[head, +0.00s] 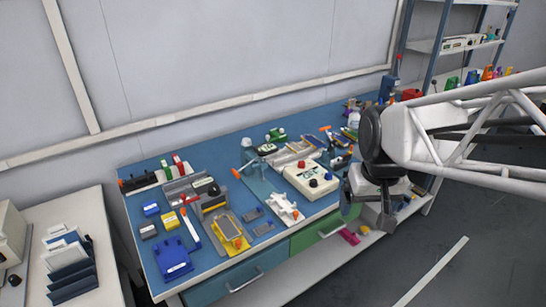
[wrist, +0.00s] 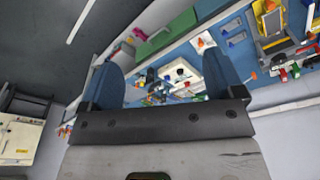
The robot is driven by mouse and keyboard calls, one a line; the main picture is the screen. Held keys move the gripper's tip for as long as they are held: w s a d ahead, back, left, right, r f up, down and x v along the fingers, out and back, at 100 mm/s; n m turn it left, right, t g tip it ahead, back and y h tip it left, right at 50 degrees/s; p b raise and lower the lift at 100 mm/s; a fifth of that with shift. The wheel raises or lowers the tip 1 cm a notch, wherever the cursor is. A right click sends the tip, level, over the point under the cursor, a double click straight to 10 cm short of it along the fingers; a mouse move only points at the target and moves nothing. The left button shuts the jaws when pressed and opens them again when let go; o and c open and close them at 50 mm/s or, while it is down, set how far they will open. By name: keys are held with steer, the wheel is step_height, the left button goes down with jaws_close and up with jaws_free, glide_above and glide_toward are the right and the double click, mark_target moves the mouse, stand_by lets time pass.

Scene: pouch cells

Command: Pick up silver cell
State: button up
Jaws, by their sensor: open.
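My gripper (head: 367,205) hangs off the front right edge of the blue workbench (head: 205,273). In the wrist view it (wrist: 160,78) is open, with nothing between its fingers. Small flat grey pieces lie on the bench: one grey piece (head: 253,214) and another (head: 264,228) to the right of a yellow fixture (head: 240,244).
A white box with knobs (head: 311,180) and a white fixture (head: 285,208) stand between my gripper and the grey pieces. A blue tray (head: 174,258) lies at the front left. A shelf rack (head: 440,47) stands behind at right.

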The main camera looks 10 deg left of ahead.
steer(key=w+a+f+n, duration=0.2)
steer(key=w+a+f, duration=0.1)
steer(key=w+a, duration=0.4)
steer(key=n+g, duration=0.2)
steer(key=n, duration=0.2)
glide_toward(228, 226)
steer(key=shift+s+d+f, duration=0.1)
steer(key=shift+a+f, duration=0.2)
steer(key=shift+a, duration=0.1)
steer(key=shift+f, duration=0.1)
steer(key=shift+f, duration=1.2)
steer(key=shift+f, duration=0.1)
